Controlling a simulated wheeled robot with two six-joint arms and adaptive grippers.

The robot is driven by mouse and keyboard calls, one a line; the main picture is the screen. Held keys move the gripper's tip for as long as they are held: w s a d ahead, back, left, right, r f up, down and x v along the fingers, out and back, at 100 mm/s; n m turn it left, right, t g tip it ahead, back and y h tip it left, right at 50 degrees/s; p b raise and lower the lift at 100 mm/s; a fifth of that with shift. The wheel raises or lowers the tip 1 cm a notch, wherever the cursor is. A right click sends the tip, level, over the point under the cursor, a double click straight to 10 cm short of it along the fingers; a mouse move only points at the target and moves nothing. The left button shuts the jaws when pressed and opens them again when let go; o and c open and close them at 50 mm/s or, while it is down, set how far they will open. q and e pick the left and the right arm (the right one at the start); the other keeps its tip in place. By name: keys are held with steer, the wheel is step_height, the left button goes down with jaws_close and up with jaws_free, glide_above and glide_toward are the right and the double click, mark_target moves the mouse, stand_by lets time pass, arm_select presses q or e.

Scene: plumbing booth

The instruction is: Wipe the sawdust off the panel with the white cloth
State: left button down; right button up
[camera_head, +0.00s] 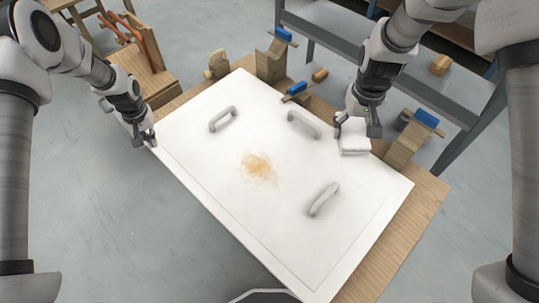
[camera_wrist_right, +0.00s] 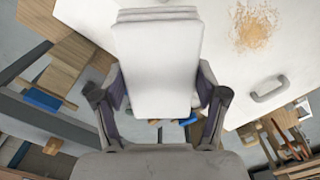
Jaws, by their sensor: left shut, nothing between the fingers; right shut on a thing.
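The white panel (camera_head: 220,165) lies on a wooden bench and carries several grey handles. A patch of tan sawdust (camera_head: 258,168) lies near its middle, between the handles; it also shows at the top right of the right wrist view (camera_wrist_right: 252,28). My right gripper (camera_head: 357,126) is shut on the folded white cloth (camera_head: 354,143), at the panel's far right edge. In the right wrist view the cloth (camera_wrist_right: 158,70) sits between the two fingers. My left gripper (camera_head: 144,137) is shut and empty at the panel's left edge.
Handles stand up from the panel at upper left (camera_head: 222,118), top (camera_head: 304,124) and lower right (camera_head: 323,199). Wooden blocks with blue-handled tools (camera_head: 272,60) stand along the far edge, and another block (camera_head: 408,140) at right. A grey metal table (camera_head: 430,90) is behind.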

arm_select(q)
steer(key=shift+r, duration=0.2)
step_height(320, 180, up, 12)
steer(key=shift+f, duration=0.15)
